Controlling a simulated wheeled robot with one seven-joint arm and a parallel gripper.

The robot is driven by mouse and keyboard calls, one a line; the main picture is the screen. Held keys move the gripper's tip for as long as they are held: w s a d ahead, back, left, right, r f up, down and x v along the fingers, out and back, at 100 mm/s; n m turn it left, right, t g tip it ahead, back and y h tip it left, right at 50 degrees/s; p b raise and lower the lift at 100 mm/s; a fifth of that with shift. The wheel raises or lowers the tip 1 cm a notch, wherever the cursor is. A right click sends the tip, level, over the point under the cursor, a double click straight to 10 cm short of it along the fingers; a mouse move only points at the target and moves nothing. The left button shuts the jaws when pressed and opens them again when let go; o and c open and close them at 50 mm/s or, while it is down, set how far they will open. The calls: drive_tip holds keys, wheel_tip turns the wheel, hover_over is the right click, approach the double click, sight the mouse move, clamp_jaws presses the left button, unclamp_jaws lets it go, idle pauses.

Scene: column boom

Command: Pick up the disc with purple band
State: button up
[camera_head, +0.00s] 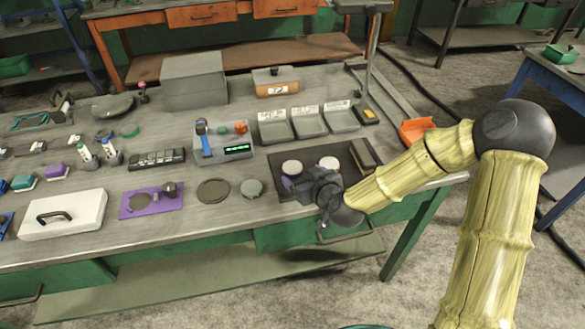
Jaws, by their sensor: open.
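A pale round disc (291,167) rests on a dark mat (272,172) near the front right of the workbench. A second pale disc (329,163) sits to its right. A small purple patch (287,183) shows just left of my gripper (303,187), below the first disc; it is too small and covered to tell whether it is a disc's band. My gripper is open, over the front of the mat and in front of both discs. Its fingers are hard to make out, and it hides part of the mat. I cannot tell whether it touches anything.
Grey trays (309,121) stand behind the mat, with a metal stand (367,110) at their right. A dark block (363,154) lies at the mat's right. A grey round plate (252,188) and a brown round plate (213,191) lie to the left, near the bench's front edge.

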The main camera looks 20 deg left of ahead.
sight(293, 168)
drive_tip(key=shift+p+x, duration=0.35)
drive_tip(key=shift+x, duration=2.25)
drive_tip(key=shift+c, duration=0.2)
drive_tip(key=c, duration=1.3)
drive_tip(key=shift+o, duration=0.2)
wheel_tip(293, 168, up, 10)
